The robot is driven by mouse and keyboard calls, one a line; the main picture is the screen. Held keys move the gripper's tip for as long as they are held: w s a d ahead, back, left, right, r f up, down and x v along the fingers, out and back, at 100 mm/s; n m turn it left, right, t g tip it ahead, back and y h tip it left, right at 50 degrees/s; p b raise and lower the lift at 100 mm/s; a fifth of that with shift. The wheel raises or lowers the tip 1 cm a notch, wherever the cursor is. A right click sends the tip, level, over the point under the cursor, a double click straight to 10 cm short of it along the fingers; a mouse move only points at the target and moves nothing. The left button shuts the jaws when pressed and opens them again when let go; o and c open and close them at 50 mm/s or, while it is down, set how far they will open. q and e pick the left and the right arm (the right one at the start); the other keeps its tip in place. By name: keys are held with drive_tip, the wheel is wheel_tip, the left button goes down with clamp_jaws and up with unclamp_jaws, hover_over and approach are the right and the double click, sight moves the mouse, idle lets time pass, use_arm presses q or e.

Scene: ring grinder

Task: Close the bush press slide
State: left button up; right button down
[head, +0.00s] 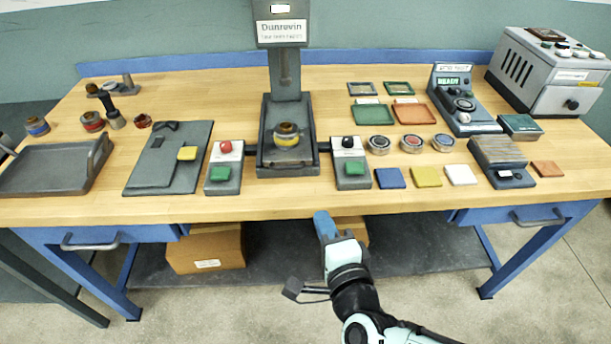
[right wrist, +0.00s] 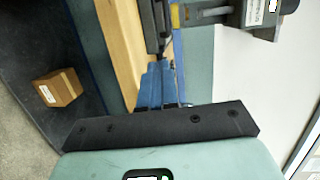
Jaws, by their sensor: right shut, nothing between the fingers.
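The bush press (head: 287,95) stands at the middle of the bench, with a grey column and a "Dunrovin" sign. Its slide (head: 288,168) lies low at the front of the base, and a yellow ring part with a brown top (head: 287,136) sits on it. How far out the slide stands is hard to tell. My right gripper (head: 321,222) has blue fingers and is shut and empty, in front of the bench edge, apart from the press. Its fingers also show in the right wrist view (right wrist: 155,85). My left gripper is not in view.
Control boxes with a red button (head: 226,147) and a black button (head: 347,142) flank the press. A grey tray (head: 50,180) and a dark plate (head: 170,185) lie left. Coloured pads, round gauges and a "READY" tester (head: 452,82) stand right. A cardboard box (head: 205,248) sits below.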

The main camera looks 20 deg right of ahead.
drive_tip(key=w, duration=0.3)
drive_tip(key=w+p, duration=0.1)
drive_tip(key=w, duration=0.7)
drive_tip(key=shift+d+f, duration=0.3)
drive_tip(key=shift+f, duration=0.05)
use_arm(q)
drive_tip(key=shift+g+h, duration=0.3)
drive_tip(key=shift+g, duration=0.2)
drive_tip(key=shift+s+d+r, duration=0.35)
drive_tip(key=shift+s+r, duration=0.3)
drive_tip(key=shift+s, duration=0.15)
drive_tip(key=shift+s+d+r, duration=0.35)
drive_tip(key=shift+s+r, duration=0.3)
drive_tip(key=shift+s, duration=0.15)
use_arm(e)
drive_tip(key=shift+w+r, duration=0.1)
drive_tip(key=shift+w, duration=0.5)
